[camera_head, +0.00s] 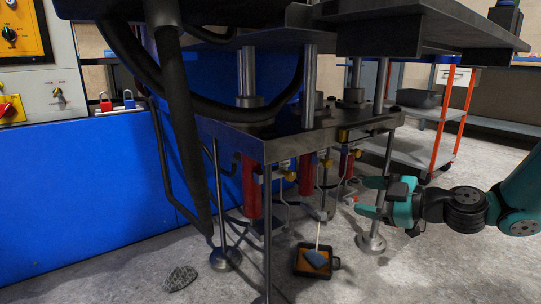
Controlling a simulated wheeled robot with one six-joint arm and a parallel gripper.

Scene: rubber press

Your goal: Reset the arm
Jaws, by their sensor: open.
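My arm reaches in from the right edge of the head view, in teal and black. My gripper (368,197) is at its left end, with its two teal fingers apart and nothing seen between them. It is in front of the press frame's right side, close in the picture to a steel leg (385,150); I cannot tell whether it touches it. The press (285,137) is a dark metal frame with steel columns, plates and several red cylinders (250,187) below.
A grey mottled lump (179,278) lies at the lower left. A blue cabinet (80,190) is left, an orange-posted cart (440,113) behind. The floor at lower right is clear.

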